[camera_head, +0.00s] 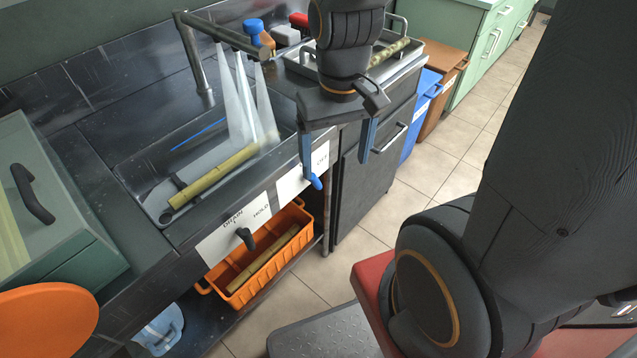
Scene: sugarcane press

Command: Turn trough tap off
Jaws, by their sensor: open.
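Water (243,108) sprays in white sheets from the overhead pipe (222,33) into the trough (160,205). My gripper (336,168) is open and empty, pointing down in front of the counter edge. Its left finger overlaps the tap's plate, with the tip just above the lever. I cannot tell whether they touch.
A black drain lever (245,238) sits left on a DRAIN/HOLD plate. A cane piece (212,177) lies in the trough. An orange crate (237,293) stands below, a dark cabinet (372,170) to the right.

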